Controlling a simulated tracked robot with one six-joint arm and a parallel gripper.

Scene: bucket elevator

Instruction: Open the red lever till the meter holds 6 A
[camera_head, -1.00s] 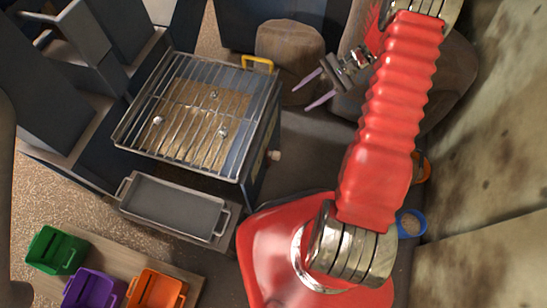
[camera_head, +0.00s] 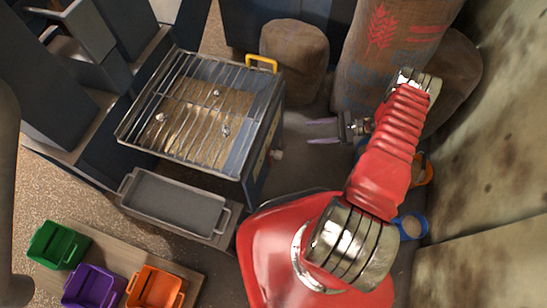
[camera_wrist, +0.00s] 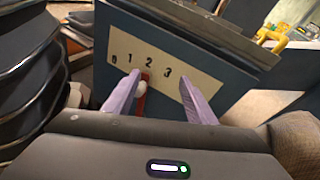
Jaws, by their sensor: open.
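No meter shows in either view.
Sacks (camera_head: 295,60) stand behind my gripper. A grey tray (camera_head: 175,203) lies before the box, with green (camera_head: 58,245), purple (camera_head: 93,287) and orange (camera_head: 156,288) bins nearer. A wall (camera_head: 490,130) bounds the right.

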